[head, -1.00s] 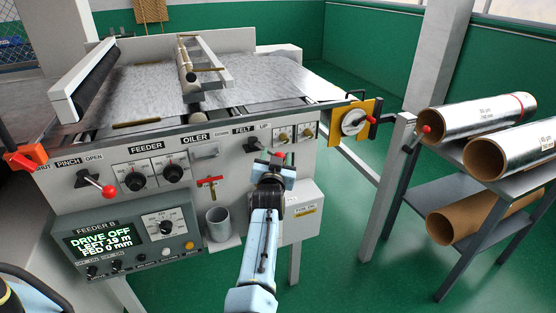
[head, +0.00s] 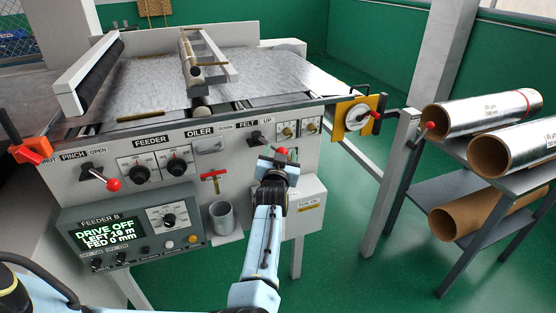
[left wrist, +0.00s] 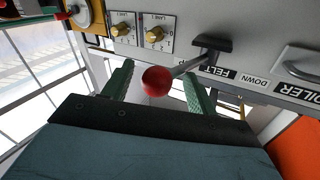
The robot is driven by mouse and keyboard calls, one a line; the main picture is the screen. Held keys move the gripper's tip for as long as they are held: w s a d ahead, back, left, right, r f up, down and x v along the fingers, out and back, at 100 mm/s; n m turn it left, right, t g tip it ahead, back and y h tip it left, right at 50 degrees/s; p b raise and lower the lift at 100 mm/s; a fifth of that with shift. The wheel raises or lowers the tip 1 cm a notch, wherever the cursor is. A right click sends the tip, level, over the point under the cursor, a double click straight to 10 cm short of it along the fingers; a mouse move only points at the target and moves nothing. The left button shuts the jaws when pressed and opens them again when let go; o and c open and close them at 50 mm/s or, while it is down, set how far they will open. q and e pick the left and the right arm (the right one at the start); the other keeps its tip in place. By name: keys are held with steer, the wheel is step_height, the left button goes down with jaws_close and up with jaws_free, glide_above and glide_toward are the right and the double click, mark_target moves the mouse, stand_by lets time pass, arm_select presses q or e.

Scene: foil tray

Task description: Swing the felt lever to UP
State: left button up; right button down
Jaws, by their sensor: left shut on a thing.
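The felt lever has a black base (head: 256,138) on the machine's front panel, below the FELT label. Its red knob (head: 282,151) stands out from the panel, to the right of and lower than the base. In the left wrist view, the metal stem (left wrist: 186,67) runs from the black base to the red knob (left wrist: 156,82). My left gripper (head: 278,162) is at this knob, and its green fingers (left wrist: 158,88) are on either side, shut on it. The UP label (head: 267,121) is above and right of the base, DOWN to its left. My right gripper is not in view.
Left of the lever are the oiler handle (head: 209,146), a red T-handle (head: 213,178), a grey cup (head: 222,215) and the pinch lever's red knob (head: 114,184). A yellow plate with a crank (head: 358,114) sits at right. A rack holds foil rolls (head: 488,114).

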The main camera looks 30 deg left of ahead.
arm_select(q)
steer(key=p+v, duration=1)
steer(key=v, duration=0.2)
steer(key=shift+a+r, duration=0.1)
